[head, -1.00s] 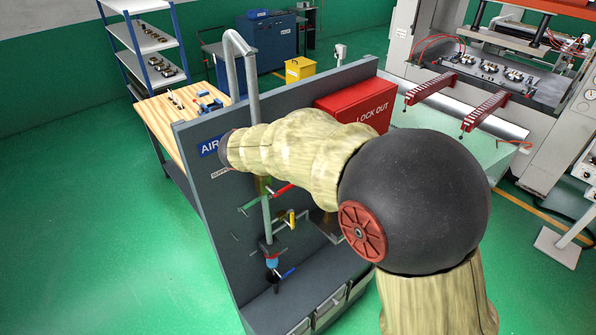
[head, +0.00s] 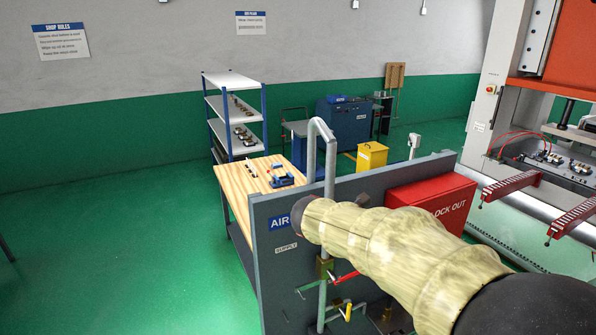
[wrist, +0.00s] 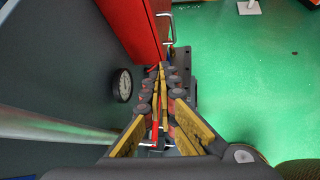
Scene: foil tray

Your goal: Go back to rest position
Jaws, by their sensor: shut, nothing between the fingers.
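In the wrist view my gripper (wrist: 161,72) has its yellow-padded fingers brought together at the tips, with nothing between them. It is beside the dark grey air supply panel (wrist: 60,80), which also shows in the head view (head: 270,275). A round gauge (wrist: 122,85) is on the panel to the left of the fingers. A red valve handle (wrist: 155,136) shows between the finger bases. In the head view my sleeved arm crosses in front of the panel, and my gripper is hidden there. Red (head: 345,278) and green (head: 310,286) valve handles show by the pipe (head: 330,170).
A red lock-out box (head: 430,197) sits on the panel and shows at the top of the wrist view (wrist: 115,25). A wooden bench (head: 240,190) and shelves (head: 232,78) stand behind. A press (head: 545,110) is at right. Green floor (head: 130,240) is open at left.

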